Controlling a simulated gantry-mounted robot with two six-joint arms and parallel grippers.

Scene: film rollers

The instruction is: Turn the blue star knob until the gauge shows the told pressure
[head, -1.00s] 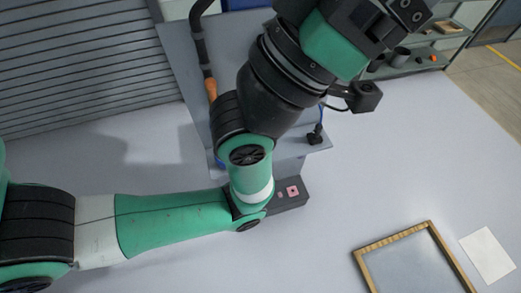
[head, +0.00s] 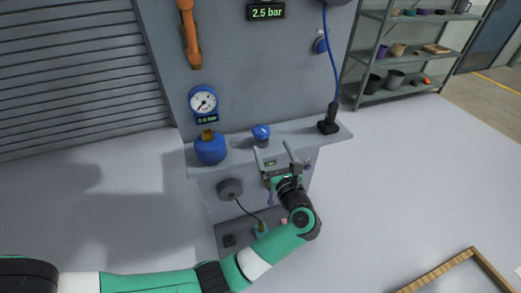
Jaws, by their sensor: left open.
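The round white gauge (head: 203,101) with a blue rim is on the grey panel; its small digital readout is too small to read surely. Below it is a large rounded blue part (head: 211,149). A smaller blue knob-like part (head: 261,132) stands on the ledge to its right. I cannot tell from their outlines which is the star knob. A display (head: 266,12) higher up reads 2.5 bar. My left gripper (head: 272,148) is open and empty, its fingers pointing up the picture, in front of the ledge and just below the smaller blue part. My right gripper is not in view.
A black plug-like part (head: 328,122) with a blue cable stands at the ledge's right end. An orange handle (head: 190,35) hangs on the panel. A grey round part (head: 230,189) is on the lower front. A wooden frame (head: 440,271) lies at the lower right; the surface beyond is clear.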

